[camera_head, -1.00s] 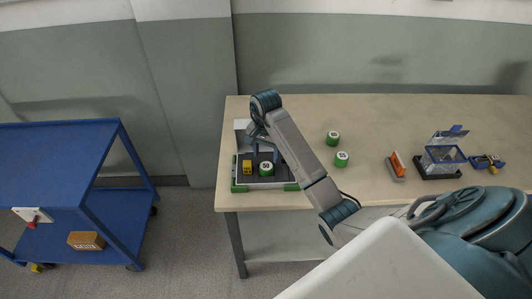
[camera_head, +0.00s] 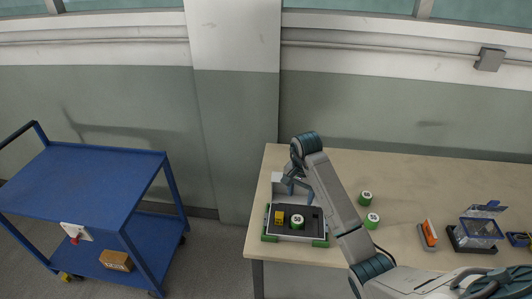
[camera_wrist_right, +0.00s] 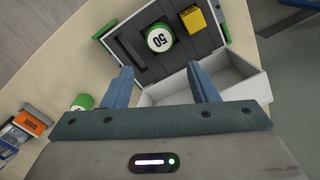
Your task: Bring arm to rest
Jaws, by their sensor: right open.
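My right gripper (camera_head: 298,190) is open and empty. In the head view its arm reaches over the table to the back edge of a tray. In the right wrist view the open jaws (camera_wrist_right: 159,70) frame part of the dark tray floor, with nothing between them. The dark tray (camera_head: 315,232) has green corner pieces and sits at the table's left end. It holds a green-and-white cylinder (camera_head: 297,222) marked 50 and a yellow block (camera_head: 280,217) beside it. Both also show in the wrist view, the cylinder (camera_wrist_right: 160,38) and the block (camera_wrist_right: 193,19). My left gripper is not in view.
A white open box (camera_wrist_right: 245,85) adjoins the tray. Two green-and-white cylinders (camera_head: 366,197) (camera_head: 372,220), an orange-and-grey item (camera_head: 428,233) and a clear blue-edged fixture (camera_head: 480,229) stand to the right on the table (camera_head: 430,180). A blue cart (camera_head: 85,185) stands left, across a floor gap.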

